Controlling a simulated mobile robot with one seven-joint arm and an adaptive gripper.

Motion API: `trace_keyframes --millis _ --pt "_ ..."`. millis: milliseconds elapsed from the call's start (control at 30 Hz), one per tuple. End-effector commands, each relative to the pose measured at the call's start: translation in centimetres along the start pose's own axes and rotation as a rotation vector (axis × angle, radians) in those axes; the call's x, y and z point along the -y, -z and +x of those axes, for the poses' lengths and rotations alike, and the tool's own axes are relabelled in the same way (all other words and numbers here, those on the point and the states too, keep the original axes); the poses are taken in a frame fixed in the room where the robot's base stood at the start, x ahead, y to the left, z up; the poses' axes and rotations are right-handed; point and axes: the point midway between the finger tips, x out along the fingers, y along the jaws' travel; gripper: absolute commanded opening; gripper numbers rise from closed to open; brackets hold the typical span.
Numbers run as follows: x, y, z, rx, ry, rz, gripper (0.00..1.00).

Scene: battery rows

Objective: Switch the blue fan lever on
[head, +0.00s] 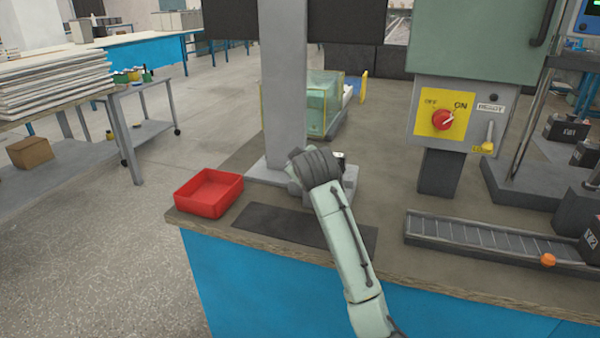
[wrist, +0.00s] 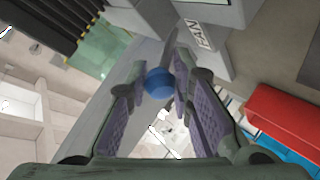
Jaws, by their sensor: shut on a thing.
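The blue fan lever's round knob (wrist: 159,82) shows in the wrist view between the two fingertips of my gripper (wrist: 161,88). My gripper is shut on the knob, one finger on each side. A white label reading FAN (wrist: 199,34) is on the grey housing beside it. In the head view my arm's end is at the foot of the grey column (head: 284,90), over a small grey box. The lever is hidden there behind my wrist. I cannot tell from these frames whether the lever stands at on or off.
A red tray (head: 208,192) and a dark mat (head: 275,226) lie left on the bench. The bench between is clear.

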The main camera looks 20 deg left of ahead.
Motion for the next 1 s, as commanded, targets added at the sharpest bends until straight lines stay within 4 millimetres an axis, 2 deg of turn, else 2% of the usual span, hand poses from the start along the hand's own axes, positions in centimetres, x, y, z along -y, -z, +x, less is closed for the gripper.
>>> trace_keyframes --millis 700,733,1000 --pt "0.01 -0.06 -0.22 -0.042 -0.059 -0.030 0.00" --pt "0.01 -0.06 -0.21 -0.042 -0.059 -0.030 0.23" --pt "0.16 -0.10 -0.19 -0.040 -0.055 -0.029 0.41"
